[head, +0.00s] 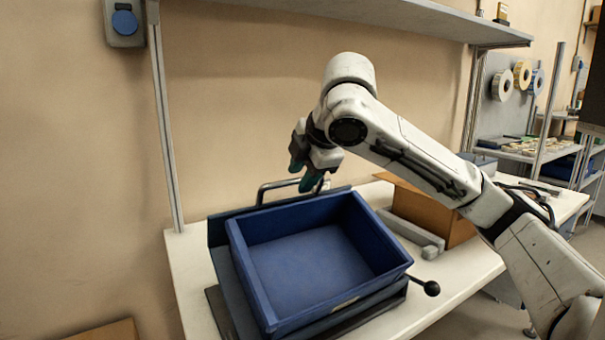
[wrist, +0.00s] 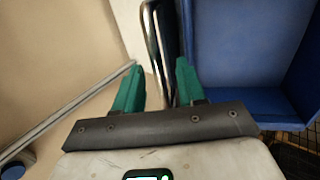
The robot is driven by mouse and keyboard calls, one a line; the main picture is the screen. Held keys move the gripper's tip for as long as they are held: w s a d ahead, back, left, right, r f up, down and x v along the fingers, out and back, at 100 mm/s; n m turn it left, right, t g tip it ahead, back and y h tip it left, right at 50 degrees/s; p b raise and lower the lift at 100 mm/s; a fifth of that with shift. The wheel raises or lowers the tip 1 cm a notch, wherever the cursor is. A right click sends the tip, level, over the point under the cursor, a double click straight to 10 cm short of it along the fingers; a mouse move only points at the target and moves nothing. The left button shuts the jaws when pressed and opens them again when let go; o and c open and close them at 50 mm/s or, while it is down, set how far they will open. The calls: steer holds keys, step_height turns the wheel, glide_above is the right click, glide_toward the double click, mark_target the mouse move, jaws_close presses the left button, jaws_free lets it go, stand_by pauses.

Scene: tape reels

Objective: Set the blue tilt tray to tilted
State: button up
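The blue tilt tray (head: 312,262) sits on its dark base on the white bench in the head view. It is an open, empty box. Its blue wall also fills the right of the wrist view (wrist: 238,45). A metal bar handle (head: 285,186) stands along its back edge, and a lever with a black knob (head: 431,288) sticks out at its front right. My gripper (head: 307,178) is above the back edge by the handle. In the wrist view its green fingers (wrist: 157,88) are apart, with the handle (wrist: 158,40) just beyond the gap. I cannot tell whether they touch it.
A cardboard box (head: 432,215) and a grey block (head: 410,232) stand right of the tray on the bench (head: 190,262). A shelf (head: 420,18) hangs above, with an upright post (head: 163,110) at left. Tape reels (head: 522,75) hang at far right.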

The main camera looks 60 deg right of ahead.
steer(key=shift+r, duration=0.1)
steer(key=p+v, duration=0.1)
steer(key=v, duration=0.9)
steer(key=shift+s+a+r+p, duration=0.15)
steer(key=shift+s+r+p, duration=0.05)
steer(key=shift+p, duration=0.1)
